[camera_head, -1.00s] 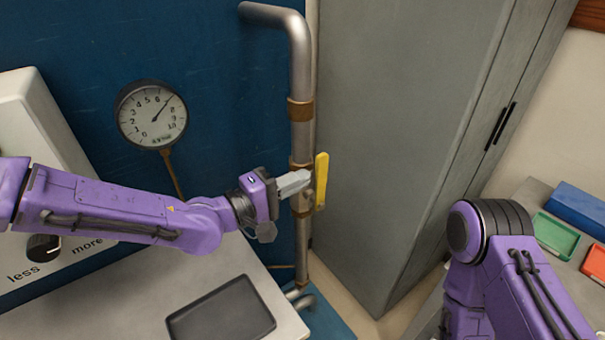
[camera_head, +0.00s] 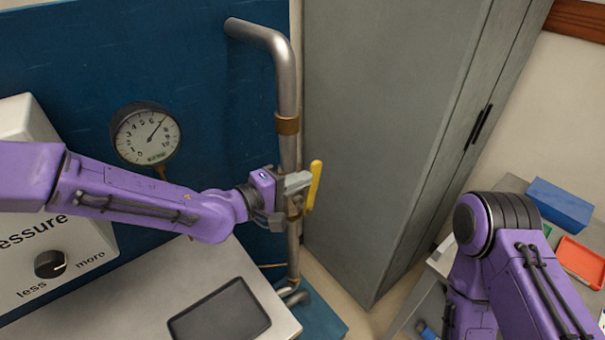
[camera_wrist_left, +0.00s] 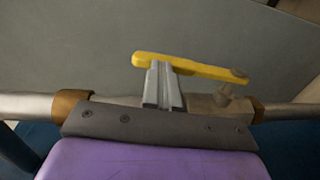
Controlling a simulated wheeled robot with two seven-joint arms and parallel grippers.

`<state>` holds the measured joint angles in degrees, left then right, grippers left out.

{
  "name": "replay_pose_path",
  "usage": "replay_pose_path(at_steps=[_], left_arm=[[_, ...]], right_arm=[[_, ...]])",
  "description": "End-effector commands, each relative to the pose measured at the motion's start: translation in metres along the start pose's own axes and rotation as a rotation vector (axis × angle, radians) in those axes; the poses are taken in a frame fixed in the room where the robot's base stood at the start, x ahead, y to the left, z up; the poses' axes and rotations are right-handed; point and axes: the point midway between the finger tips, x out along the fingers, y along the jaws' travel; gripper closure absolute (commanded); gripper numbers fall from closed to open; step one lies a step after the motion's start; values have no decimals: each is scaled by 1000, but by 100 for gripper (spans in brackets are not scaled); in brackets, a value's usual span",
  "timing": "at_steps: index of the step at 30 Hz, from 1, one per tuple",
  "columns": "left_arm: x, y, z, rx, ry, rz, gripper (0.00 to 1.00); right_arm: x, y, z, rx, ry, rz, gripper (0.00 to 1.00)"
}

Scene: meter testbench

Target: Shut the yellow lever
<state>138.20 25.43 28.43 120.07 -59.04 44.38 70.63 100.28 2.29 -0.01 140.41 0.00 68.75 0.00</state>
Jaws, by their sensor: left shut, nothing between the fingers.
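The yellow lever (camera_head: 315,184) is on the valve of the upright metal pipe (camera_head: 288,90). In the head view it stands nearly along the pipe, its top leaning a little right. In the left wrist view the lever (camera_wrist_left: 185,66) runs across above the fingers, slightly slanted to the pipe. My left gripper (camera_head: 306,180) is shut and empty, its fingertips at the lever's side; it also shows in the wrist view (camera_wrist_left: 162,66). They look to be touching the lever or very close to it. My right arm is at the lower right; its gripper is out of view.
A round gauge (camera_head: 146,134) hangs on the blue panel (camera_head: 205,90) left of the pipe. A grey cabinet (camera_head: 385,120) stands close behind the lever to the right. A white box with a knob (camera_head: 50,264) and a dark tray (camera_head: 220,312) are at lower left.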

Motion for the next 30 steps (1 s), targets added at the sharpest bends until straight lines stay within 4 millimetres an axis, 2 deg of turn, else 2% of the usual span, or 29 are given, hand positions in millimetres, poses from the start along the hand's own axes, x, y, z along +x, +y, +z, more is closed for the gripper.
replay_pose_path(at_steps=[1,15,30], left_arm=[[1,6,-1,-2,4,0,100],[34,6,-2,-2,11,4,100],[45,5,1,0,8,3,100]], right_arm=[[-9,1,-4,0,0,0,57],[-12,1,-5,0,0,0,57],[-12,1,-5,0,0,0,57]])
